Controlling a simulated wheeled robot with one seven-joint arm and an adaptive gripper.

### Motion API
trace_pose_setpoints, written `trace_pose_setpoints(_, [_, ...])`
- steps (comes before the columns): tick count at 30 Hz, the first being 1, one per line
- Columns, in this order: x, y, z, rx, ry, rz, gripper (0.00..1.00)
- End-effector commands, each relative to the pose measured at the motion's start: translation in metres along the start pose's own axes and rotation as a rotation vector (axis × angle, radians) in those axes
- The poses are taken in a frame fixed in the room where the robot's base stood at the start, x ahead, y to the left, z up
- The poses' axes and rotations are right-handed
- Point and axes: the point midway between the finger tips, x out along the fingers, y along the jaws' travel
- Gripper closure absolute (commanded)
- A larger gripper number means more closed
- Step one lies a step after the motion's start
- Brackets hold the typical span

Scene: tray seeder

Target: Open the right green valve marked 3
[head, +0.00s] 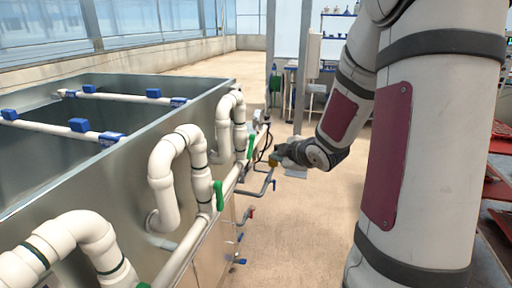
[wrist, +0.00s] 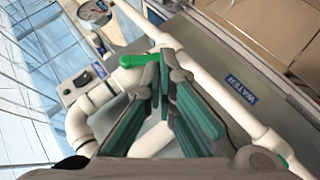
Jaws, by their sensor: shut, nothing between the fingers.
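Green valve handles sit on the white pipe along the metal tank: a nearer one (head: 218,195) and a farther one (head: 250,146) in the head view. I cannot read a number 3 on either. My gripper (head: 275,158) is right of the farther handle, seemingly apart from it. In the wrist view, a green handle (wrist: 138,61) lies across the pipe just by the tips of my gripper (wrist: 164,58). The teal-padded fingers are shut with nothing between them. Whether the fingertips touch the handle is unclear.
The metal tank (head: 130,165) with white looped pipes (head: 165,160) fills the left. Small taps with red and blue handles stick out low on its side. Open floor (head: 290,230) lies between the tank and my arm. A pressure gauge (wrist: 95,12) shows in the wrist view.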

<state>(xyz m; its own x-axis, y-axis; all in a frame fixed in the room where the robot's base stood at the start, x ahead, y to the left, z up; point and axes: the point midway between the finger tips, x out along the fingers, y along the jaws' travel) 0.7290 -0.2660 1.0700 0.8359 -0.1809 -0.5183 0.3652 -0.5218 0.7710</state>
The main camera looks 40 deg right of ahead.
Motion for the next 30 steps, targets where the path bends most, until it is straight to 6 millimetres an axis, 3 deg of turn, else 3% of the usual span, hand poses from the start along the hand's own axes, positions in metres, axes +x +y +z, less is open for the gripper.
trace_pose_setpoints(1, [-0.010,0.002,-0.022,-0.021,0.069,0.006,1.00])
trace_pose_setpoints(3, [-0.016,0.001,-0.044,-0.039,0.143,0.011,1.00])
trace_pose_setpoints(7, [-0.019,0.000,-0.063,-0.052,0.206,0.013,1.00])
trace_pose_setpoints(14, [0.010,-0.002,-0.069,-0.053,0.211,0.012,1.00])
trace_pose_setpoints(25, [0.080,-0.001,-0.084,-0.053,0.208,0.012,1.00])
trace_pose_setpoints(30, [0.099,0.001,-0.069,-0.052,0.205,0.013,1.00])
